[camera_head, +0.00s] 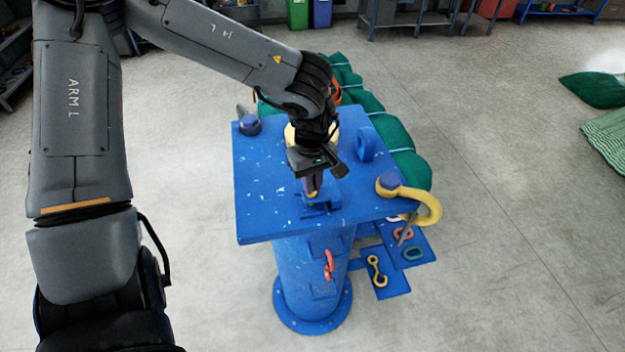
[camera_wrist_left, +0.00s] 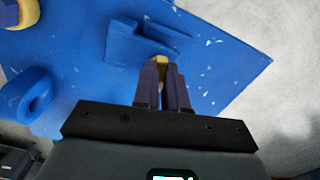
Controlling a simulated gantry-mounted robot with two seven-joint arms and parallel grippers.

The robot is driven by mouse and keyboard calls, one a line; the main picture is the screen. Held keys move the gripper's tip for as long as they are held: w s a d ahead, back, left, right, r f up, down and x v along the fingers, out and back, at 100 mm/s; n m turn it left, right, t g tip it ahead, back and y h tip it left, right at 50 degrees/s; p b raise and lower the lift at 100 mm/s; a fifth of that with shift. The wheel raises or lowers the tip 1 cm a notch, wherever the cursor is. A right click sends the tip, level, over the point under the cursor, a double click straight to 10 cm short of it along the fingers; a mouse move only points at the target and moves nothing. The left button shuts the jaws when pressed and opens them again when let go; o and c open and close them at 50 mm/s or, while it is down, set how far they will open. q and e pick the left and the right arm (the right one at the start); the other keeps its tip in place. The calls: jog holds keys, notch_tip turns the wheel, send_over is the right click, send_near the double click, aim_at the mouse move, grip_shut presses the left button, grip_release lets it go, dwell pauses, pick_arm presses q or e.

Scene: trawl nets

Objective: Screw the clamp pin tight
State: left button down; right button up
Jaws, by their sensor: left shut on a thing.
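My left gripper (camera_head: 313,186) points down over the blue table top, near its front middle. In the left wrist view its purple-grey fingers (camera_wrist_left: 162,88) are shut on a small yellow piece, which I take to be the clamp pin (camera_wrist_left: 160,62). Only the pin's end shows between the fingertips. A raised blue bracket, which appears to be the clamp (camera_head: 322,207), is on the table at the fingertips. It also shows in the left wrist view (camera_wrist_left: 150,38). I cannot tell how deep the pin is seated. My right gripper is in neither view.
A blue upright ring (camera_head: 366,145) stands right of the gripper. A pedestal (camera_head: 308,270) carries the table. Green net bundles (camera_head: 390,130) lie behind.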

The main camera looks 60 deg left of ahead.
pick_arm(q)
jog(key=shift+d+r+m, duration=0.1)
jog(key=shift+r+m, duration=0.05)
jog(key=shift+m, duration=0.95)
jog(key=c, duration=1.2)
grip_release()
notch_tip(320, 180, up, 11)
jog(key=shift+s+f, duration=0.1)
jog(key=shift+f, duration=0.1)
jog(key=shift+s, duration=0.1)
